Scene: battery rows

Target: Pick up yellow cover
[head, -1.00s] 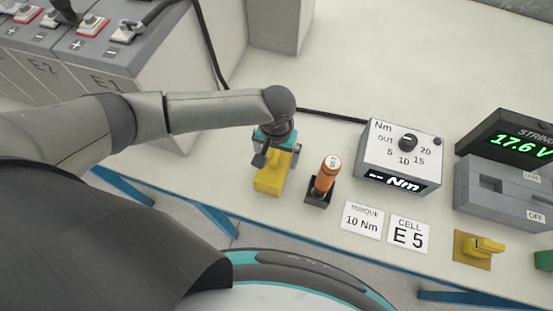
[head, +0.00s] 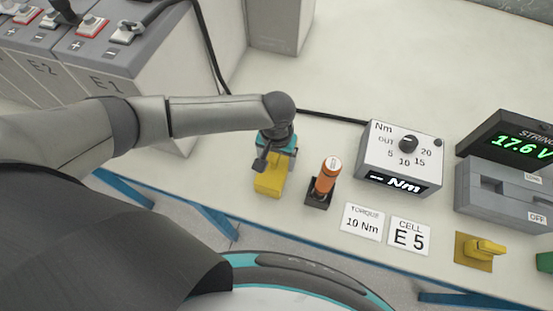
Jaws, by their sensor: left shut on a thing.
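The yellow cover (head: 268,184) is a small yellow block near the front edge of the bench, left of the orange tool. My left gripper (head: 268,164) is above it, pointing down, and is shut on the cover's upper part. The fingers and wrist hide the top of the cover. I cannot tell whether the cover's underside touches the bench. My right gripper is not in view.
An orange-handled tool (head: 327,177) stands in a dark holder just right of the cover. A torque box (head: 399,158), two cards (head: 361,222), a yellow handle (head: 484,247) and a grey switch unit (head: 505,195) sit further right. Grey battery cells (head: 140,88) stand at upper left.

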